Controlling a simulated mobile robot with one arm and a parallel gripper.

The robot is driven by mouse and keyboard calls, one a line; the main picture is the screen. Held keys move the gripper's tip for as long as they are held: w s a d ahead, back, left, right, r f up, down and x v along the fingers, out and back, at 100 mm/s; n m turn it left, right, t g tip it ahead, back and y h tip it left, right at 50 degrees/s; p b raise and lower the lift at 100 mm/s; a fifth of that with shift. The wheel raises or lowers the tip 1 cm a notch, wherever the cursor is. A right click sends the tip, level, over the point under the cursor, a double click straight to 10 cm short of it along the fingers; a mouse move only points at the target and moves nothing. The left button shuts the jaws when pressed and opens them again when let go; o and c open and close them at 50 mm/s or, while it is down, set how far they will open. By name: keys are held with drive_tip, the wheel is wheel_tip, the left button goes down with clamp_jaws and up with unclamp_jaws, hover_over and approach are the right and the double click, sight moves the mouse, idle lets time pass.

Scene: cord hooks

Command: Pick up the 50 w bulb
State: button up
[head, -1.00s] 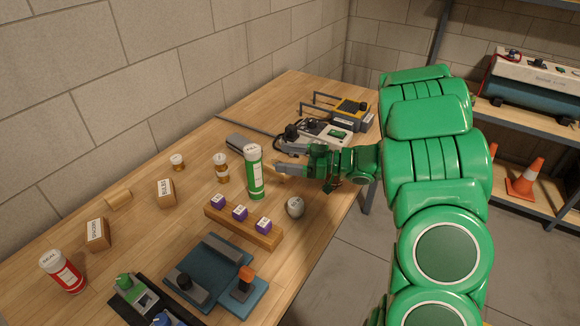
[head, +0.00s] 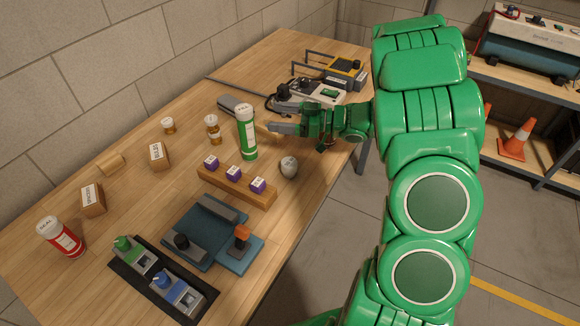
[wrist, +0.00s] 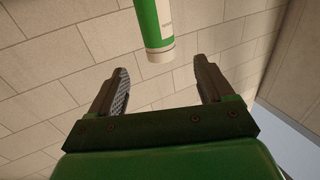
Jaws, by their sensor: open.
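No object's label can be read surely as 50 w. A small rounded grey-white object with a dark mark (head: 289,167), perhaps a bulb, sits on the table in front of my gripper. Three small purple pieces with white labelled tops (head: 258,185) stand in a wooden rack (head: 236,187). My gripper (head: 277,128) is open and empty, held level beside a tall green canister with a white top (head: 247,133). In the wrist view the canister (wrist: 157,30) shows beyond the gap between the open fingers (wrist: 158,85), apart from them.
A blue-grey fixture (head: 205,240) and a black tray (head: 145,285) lie at the front. A red canister (head: 62,238), labelled boxes (head: 92,199) and amber jars (head: 212,130) stand to the left. Grey and yellow devices (head: 345,72) crowd the back. The wall runs along the left.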

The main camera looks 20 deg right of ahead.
idle(0.3)
drive_tip(key=h, duration=0.2)
approach(289, 168)
drive_tip(key=shift+w+d+f+g, duration=0.1)
drive_tip(key=shift+w+f+g, duration=0.15)
drive_tip(key=shift+w, duration=0.2)
drive_tip(key=shift+w+d+f+g, duration=0.15)
drive_tip(key=shift+w+f, duration=0.2)
drive_tip(key=shift+w, duration=0.15)
drive_tip(key=shift+w+x, duration=0.15)
drive_tip(key=shift+x, duration=1.75)
drive_tip(key=shift+w+x, duration=0.15)
drive_tip(key=shift+x, duration=1.8)
drive_tip(key=shift+d+f, duration=0.15)
drive_tip(key=shift+d, duration=0.05)
drive_tip(key=c, duration=1.2)
